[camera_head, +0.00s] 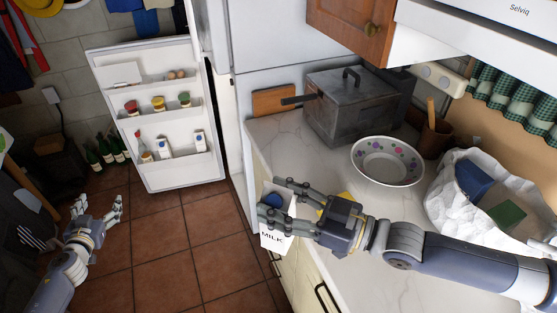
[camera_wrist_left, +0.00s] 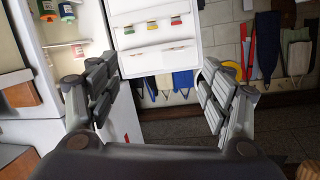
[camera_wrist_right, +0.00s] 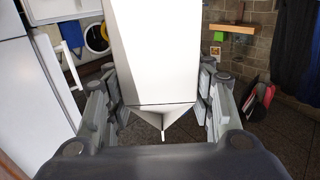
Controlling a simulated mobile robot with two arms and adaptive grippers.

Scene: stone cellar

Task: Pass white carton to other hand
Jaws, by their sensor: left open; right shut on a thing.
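The white carton (camera_head: 275,240), marked "MILK" and with a blue cap, is held in my right gripper (camera_head: 272,203) just off the counter's left edge. In the right wrist view the carton (camera_wrist_right: 152,55) fills the space between the fingers, which are shut on its sides. My right fingers hide part of it in the head view. My left gripper (camera_head: 98,215) is at the far left, over the tiled floor, open and empty, well apart from the carton. In the left wrist view its spread fingers (camera_wrist_left: 160,95) have nothing between them.
The fridge door (camera_head: 160,112) stands open, with jars, eggs and bottles on its shelves. On the counter (camera_head: 285,150) are a metal box (camera_head: 345,110), a patterned bowl (camera_head: 387,162) and a white bag (camera_head: 465,205). Green bottles (camera_head: 107,150) stand by the wall. The floor between my grippers looks clear.

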